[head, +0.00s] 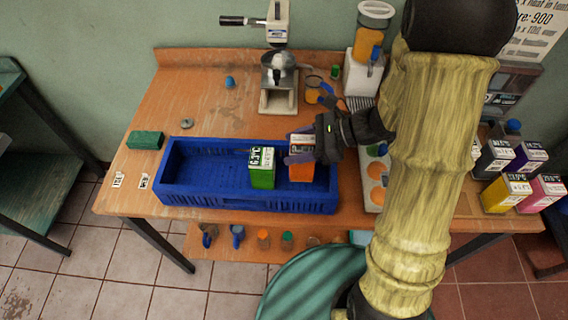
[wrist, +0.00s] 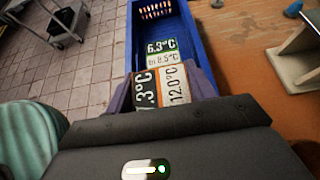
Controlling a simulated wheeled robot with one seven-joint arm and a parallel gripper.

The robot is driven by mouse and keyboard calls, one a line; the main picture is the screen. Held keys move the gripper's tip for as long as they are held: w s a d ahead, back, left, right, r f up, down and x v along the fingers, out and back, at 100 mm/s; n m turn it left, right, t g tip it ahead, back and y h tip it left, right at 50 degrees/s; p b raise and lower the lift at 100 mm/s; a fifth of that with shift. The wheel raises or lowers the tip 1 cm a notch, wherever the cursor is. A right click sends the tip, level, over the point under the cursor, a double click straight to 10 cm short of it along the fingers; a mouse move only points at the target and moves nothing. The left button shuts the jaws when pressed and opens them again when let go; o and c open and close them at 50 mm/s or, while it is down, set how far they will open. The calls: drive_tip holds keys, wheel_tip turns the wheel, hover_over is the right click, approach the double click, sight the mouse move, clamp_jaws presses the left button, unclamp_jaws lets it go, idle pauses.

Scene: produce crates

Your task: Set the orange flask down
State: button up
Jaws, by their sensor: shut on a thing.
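My gripper (head: 299,152) is shut on the orange flask (head: 302,172), a box-shaped carton with a white label on top. Its purple fingers grip the flask's sides. In the wrist view the flask (wrist: 178,88) shows a label reading 12.0°C between the fingers. The flask is upright, over or inside the right part of the blue crate (head: 250,199). I cannot tell whether its base touches the crate floor, as the front wall is close below it. A green flask (head: 262,174) stands in the crate just left of it.
The crate's left half (head: 205,172) is empty. A green block (head: 145,140) lies left of the crate. A stand mixer-like machine (head: 277,75) and a juice dispenser (head: 367,50) stand behind. Several coloured cartons (head: 507,192) stand at the right.

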drive_tip(key=shift+f, duration=0.95)
drive_tip(key=shift+f, duration=2.1)
drive_tip(key=o, duration=1.1)
drive_tip(key=v, duration=1.2)
drive_tip(key=shift+b, duration=0.35)
drive_tip(key=shift+s, duration=0.1)
